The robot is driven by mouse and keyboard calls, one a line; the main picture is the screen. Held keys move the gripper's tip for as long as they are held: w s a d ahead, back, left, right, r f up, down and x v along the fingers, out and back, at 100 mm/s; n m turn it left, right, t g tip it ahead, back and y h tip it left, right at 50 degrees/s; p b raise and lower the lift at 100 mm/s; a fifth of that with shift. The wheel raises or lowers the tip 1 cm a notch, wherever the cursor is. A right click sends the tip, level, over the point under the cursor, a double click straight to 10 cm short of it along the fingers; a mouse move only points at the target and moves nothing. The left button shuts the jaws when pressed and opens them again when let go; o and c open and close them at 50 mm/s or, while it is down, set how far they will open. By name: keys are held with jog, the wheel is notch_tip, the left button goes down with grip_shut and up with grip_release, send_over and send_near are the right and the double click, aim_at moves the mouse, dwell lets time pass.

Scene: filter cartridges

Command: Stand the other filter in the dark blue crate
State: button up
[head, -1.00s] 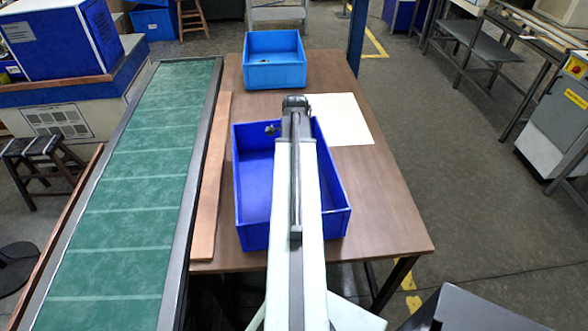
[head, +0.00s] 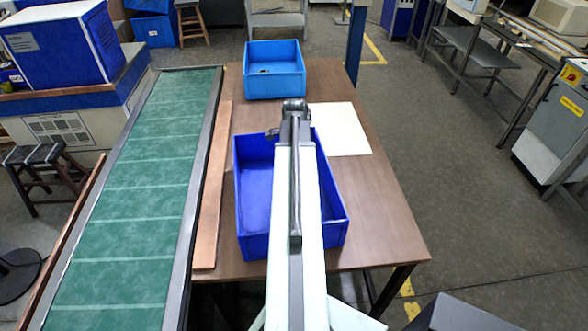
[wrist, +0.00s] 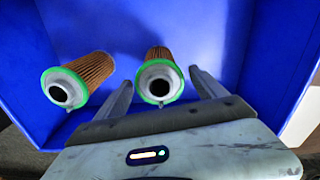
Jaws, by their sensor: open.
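The dark blue crate (head: 252,249) stands on the table under my arm. In the wrist view I look into this crate (wrist: 225,45). Two filters with brown pleated sides and green-rimmed grey caps are inside it. The other filter (wrist: 157,54) also appears upright, between the fingers of my gripper (wrist: 161,80). My gripper is open, with a finger on each side of that filter's cap; I cannot tell whether they touch it. In the head view my arm hides both filters.
A light blue crate (head: 274,89) stands at the table's far end with something small and dark inside. A white sheet (head: 342,130) lies right of the dark blue crate. A green conveyor (head: 140,180) runs along the left. The table's right side (head: 385,215) is clear.

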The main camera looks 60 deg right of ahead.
notch_tip(320, 180, up, 9)
jog(key=p, duration=0.7)
jog(key=shift+f, duration=0.1)
jog(key=w+a+n, duration=0.6)
jog(key=w+a, duration=0.3)
jog(key=a, duration=0.3)
jog(key=w+a+n, duration=0.7)
jog(key=w+a, duration=0.2)
jog(key=a, duration=0.2)
jog(key=w+a+n, duration=0.2)
jog(key=a+n, duration=0.4)
jog(key=a, duration=0.8)
jog(key=w+a+n, duration=0.2)
jog(key=a+n, duration=0.5)
jog(key=a, duration=0.7)
jog(key=shift+a, duration=0.3)
jog(key=shift+f, duration=0.1)
